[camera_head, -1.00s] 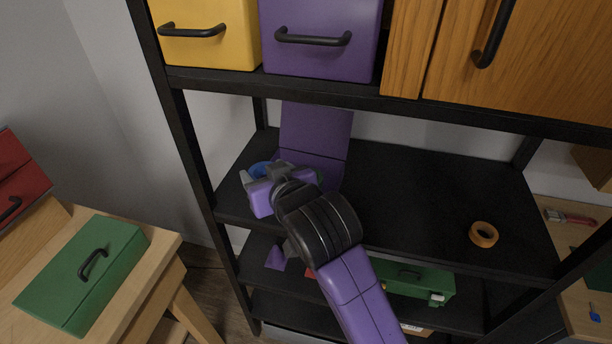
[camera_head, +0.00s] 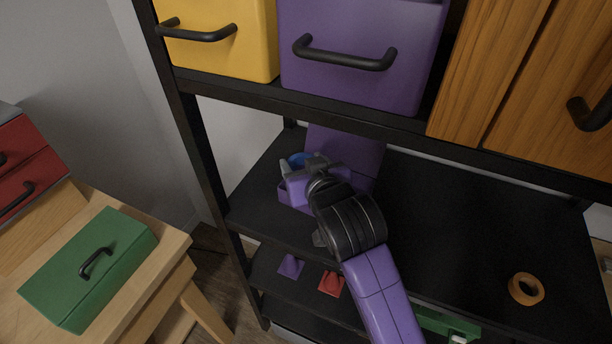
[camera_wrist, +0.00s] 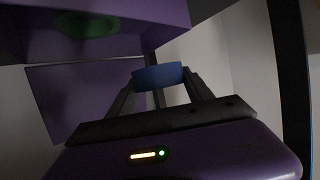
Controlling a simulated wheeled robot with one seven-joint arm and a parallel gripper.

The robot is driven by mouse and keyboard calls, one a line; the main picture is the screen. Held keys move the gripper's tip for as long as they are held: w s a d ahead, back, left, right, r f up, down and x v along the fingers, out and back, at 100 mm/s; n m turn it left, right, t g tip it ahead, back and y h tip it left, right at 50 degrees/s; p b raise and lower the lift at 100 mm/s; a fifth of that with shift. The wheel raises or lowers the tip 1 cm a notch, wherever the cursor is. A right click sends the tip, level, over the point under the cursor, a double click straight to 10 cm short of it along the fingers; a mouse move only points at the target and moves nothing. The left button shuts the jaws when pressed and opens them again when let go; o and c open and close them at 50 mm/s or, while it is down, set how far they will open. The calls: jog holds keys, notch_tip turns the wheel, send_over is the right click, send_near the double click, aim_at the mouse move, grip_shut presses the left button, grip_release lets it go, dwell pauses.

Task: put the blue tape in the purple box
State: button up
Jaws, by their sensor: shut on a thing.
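The blue tape (camera_head: 297,159) is between the fingers of my gripper (camera_head: 289,170), at the left end of the middle shelf. In the wrist view the blue tape (camera_wrist: 158,76) shows edge-on between both fingertips of my gripper (camera_wrist: 160,86). The purple box (camera_head: 285,191) stands on that shelf with its lid raised behind. My gripper and wrist hide most of its opening. The tape appears over or beside the box's back left part; its exact height is unclear. The raised purple panel (camera_wrist: 85,105) shows in the wrist view.
The black shelf (camera_head: 440,215) is clear right of the box, except for an orange tape roll (camera_head: 526,289). A closed purple drawer (camera_head: 350,75) and yellow drawer (camera_head: 215,40) are above. Purple (camera_head: 290,266) and red (camera_head: 331,284) pieces lie below. A green case (camera_head: 90,265) sits left.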

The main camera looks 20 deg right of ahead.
jog(key=shift+f, duration=1.9)
jog(key=shift+f, duration=0.1)
jog(key=o, duration=1.4)
jog(key=shift+c, duration=0.2)
jog(key=shift+s, duration=0.15)
jog(key=d+b+v, duration=0.1)
jog(key=v, duration=1)
jog(key=shift+s+a+r, duration=0.25)
jog(key=shift+s+a, duration=0.1)
jog(key=shift+a, duration=0.15)
jog(key=shift+f, duration=0.1)
